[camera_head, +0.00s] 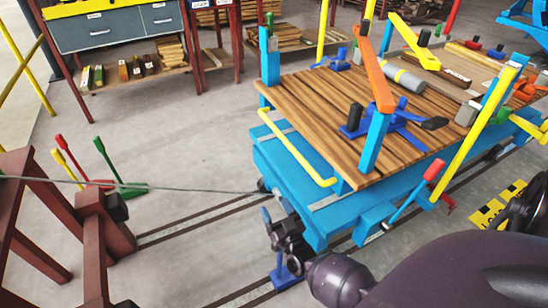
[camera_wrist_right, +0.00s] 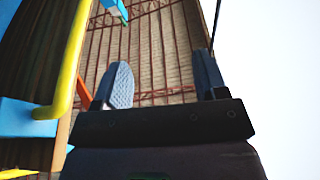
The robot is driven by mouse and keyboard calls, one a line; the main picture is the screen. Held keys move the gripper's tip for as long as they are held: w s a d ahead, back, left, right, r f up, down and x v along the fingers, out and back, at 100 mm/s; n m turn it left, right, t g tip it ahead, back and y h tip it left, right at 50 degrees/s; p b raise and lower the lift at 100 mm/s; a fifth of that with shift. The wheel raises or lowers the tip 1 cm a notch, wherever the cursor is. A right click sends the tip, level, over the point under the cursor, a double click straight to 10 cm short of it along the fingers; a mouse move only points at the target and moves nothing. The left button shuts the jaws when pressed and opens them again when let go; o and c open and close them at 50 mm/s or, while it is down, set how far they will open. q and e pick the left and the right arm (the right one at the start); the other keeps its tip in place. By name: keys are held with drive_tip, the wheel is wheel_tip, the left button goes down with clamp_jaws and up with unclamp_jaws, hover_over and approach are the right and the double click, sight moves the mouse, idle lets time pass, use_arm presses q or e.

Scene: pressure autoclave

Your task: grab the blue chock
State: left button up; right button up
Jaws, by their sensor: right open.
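A small blue chock (camera_head: 283,277) stands low at the rail below the near end of the blue cart, partly hidden by my right gripper. My right gripper (camera_head: 278,211) is in front of the cart's end, above the chock in the picture. In the right wrist view the right gripper (camera_wrist_right: 163,80) has its two blue-padded fingers apart, with nothing between them. The chock does not show in that view. My left gripper is not in view.
The blue cart (camera_head: 300,195) with a wooden deck (camera_head: 310,115) and yellow handle bar (camera_head: 292,150) stands on rails (camera_head: 195,215). Coloured levers (camera_head: 115,175) stand nearby.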

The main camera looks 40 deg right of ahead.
drive_tip(key=s+f+g+b, duration=0.25)
drive_tip(key=s+f, duration=0.25)
drive_tip(key=f, duration=0.5)
drive_tip(key=s+f+g+b, duration=0.1)
drive_tip(key=s+f+b, duration=0.4)
drive_tip(key=f, duration=0.5)
drive_tip(key=shift+n+y, duration=0.5)
drive_tip(key=shift+y, duration=0.1)
drive_tip(key=x, duration=0.3)
drive_tip(key=b+x, duration=0.1)
drive_tip(key=x, duration=0.2)
drive_tip(key=f+b+x, duration=0.1)
drive_tip(key=x, duration=0.2)
drive_tip(key=shift+w, duration=0.25)
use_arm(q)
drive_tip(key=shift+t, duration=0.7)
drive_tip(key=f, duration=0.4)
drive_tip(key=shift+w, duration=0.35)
use_arm(e)
drive_tip(key=shift+w+d+r, duration=0.1)
drive_tip(key=shift+w, duration=0.25)
clamp_jaws()
